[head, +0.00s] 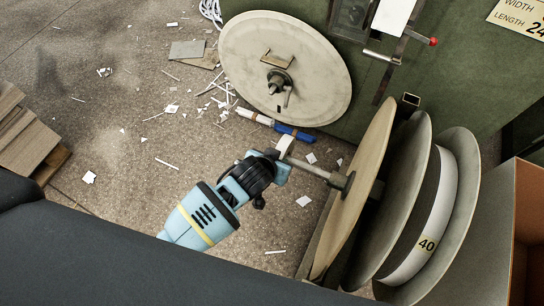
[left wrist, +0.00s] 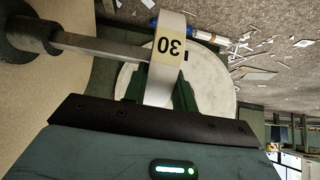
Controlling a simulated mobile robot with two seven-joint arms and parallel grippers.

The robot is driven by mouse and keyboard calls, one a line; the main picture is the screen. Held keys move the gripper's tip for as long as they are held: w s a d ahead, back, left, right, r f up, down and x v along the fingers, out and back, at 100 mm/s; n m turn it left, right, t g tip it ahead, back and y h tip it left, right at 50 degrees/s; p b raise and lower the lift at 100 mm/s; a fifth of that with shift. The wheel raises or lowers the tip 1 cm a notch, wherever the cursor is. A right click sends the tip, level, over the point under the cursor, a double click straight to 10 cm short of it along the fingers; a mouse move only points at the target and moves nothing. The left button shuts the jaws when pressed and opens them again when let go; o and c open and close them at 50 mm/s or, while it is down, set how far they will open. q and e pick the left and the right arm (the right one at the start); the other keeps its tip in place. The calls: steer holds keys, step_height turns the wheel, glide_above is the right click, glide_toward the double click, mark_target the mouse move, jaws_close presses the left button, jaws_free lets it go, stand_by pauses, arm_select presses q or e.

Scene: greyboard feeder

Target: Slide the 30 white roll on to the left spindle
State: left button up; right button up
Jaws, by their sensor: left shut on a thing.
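The white roll marked 30 (left wrist: 171,28) shows edge-on in the left wrist view, with its tan label upside down. In the head view only a small white part of the roll (head: 286,145) shows at my gripper. My left gripper (left wrist: 172,92) is shut on the roll's rim; it is also in the head view (head: 281,158). A bare square spindle bar (left wrist: 105,48) runs from a dark hub to the roll; in the head view the bar (head: 318,170) sticks out from a tan disc (head: 358,190). I cannot tell whether the bar's tip is inside the roll or beside it. My right gripper is not in view.
A large pale disc with a central clamp (head: 250,45) stands at the back against the green machine (head: 400,75). A roll marked 40 (head: 415,225) sits between discs at the right. White scraps and a blue tube (head: 294,133) lie on the floor.

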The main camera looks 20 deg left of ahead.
mark_target(323, 175)
arm_select(q)
steer(key=shift+s+d, duration=0.2)
steer(key=shift+d, duration=0.9)
steer(key=shift+s+d, duration=0.2)
steer(key=shift+d, duration=0.85)
steer(key=shift+s+d, duration=0.15)
steer(key=shift+d, duration=0.65)
steer(key=shift+s+d, duration=0.15)
steer(key=shift+d, duration=0.65)
steer(key=shift+s+d, duration=0.15)
steer(key=shift+d, duration=0.55)
steer(key=shift+s+d, duration=0.15)
steer(key=shift+d, duration=0.5)
steer(key=shift+s+d, duration=0.1)
steer(key=shift+d, duration=0.65)
steer(key=shift+s+d, duration=0.1)
steer(key=shift+d, duration=0.25)
steer(key=shift+d, duration=0.15)
